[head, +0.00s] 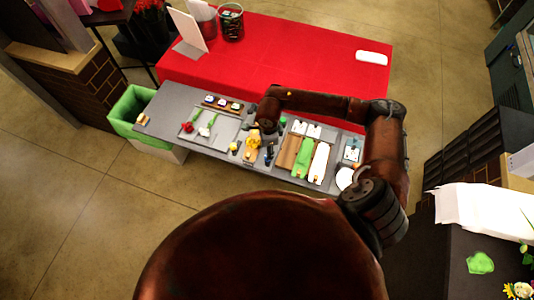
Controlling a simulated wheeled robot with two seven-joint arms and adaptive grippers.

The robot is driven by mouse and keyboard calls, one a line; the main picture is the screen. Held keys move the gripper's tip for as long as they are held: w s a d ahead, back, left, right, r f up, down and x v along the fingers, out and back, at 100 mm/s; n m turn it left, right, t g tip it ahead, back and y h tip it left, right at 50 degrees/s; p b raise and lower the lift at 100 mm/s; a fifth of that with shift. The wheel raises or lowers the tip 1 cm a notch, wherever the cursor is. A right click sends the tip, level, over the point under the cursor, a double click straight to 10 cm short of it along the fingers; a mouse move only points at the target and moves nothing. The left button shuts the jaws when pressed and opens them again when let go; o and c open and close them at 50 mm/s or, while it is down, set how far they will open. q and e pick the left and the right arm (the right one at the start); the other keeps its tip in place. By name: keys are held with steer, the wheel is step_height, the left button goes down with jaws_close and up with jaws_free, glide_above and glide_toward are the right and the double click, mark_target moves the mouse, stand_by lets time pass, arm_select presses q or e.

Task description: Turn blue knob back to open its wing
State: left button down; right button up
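A grey station board (165,119) lies along the front of the red table. I cannot make out for certain which part is the blue knob or its wing. A small dark blue upright piece (269,154) stands near the middle of the board, just below my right gripper in the picture. My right gripper (266,127) comes in from the right and points down over the middle of the board. Its fingers are too small and dark to tell whether they are open or shut. My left gripper is not in view.
A yellow figure-like piece (253,141) stands left of the dark blue piece. A tray with a red flower (188,127) and a wooden strip with small fittings (222,103) are farther left. Green and white rolls (302,157) lie right. A green-lined bin (128,106) stands at the left end.

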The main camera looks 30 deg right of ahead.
steer(key=shift+a+f+p, duration=0.1)
steer(key=shift+f+p, duration=0.6)
steer(key=shift+f, duration=2.5)
steer(key=shift+c, duration=0.7)
jaws_close()
